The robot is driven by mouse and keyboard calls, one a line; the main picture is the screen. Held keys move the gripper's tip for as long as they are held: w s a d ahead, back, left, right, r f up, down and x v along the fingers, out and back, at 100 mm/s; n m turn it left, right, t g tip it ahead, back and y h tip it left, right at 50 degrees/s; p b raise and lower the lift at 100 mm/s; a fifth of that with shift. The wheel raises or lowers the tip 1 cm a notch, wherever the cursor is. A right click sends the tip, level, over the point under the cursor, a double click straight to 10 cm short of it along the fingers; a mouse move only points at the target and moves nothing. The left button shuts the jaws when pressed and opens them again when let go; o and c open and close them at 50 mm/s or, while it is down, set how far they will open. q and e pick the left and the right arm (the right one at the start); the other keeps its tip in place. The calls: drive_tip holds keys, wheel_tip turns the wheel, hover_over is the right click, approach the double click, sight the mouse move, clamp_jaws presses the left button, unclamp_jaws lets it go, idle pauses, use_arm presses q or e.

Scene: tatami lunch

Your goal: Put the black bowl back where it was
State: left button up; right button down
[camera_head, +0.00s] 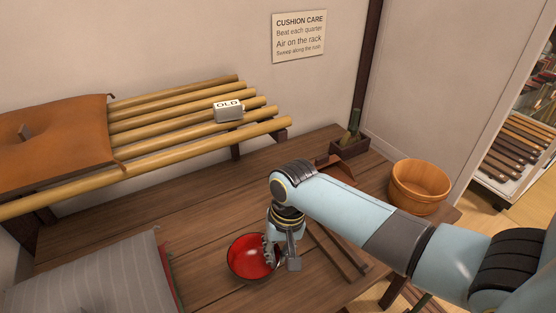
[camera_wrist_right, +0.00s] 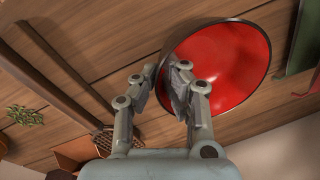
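The black bowl (camera_head: 247,259) has a dark outside and a glossy red inside. It is low over the wooden table, right of the grey cushion. I cannot tell if its base touches the boards. My right gripper (camera_head: 279,256) points down at the bowl's right side. In the right wrist view, the gripper (camera_wrist_right: 164,82) has one finger inside the bowl (camera_wrist_right: 232,65) and one outside. The fingers are drawn in close around its wall, and appear shut on it. My left gripper is in neither view.
A grey striped cushion (camera_head: 95,277) lies left of the bowl. A bamboo rack (camera_head: 185,105) behind holds an orange cushion (camera_head: 55,140) and an "OLD" block (camera_head: 228,111). A wooden tub (camera_head: 420,183) and a planter (camera_head: 350,145) stand at right. Boards (camera_head: 180,215) behind the bowl are clear.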

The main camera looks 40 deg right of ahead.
drive_tip(key=shift+f, duration=1.8)
drive_tip(key=shift+f, duration=0.1)
drive_tip(key=c, duration=1.5)
unclamp_jaws()
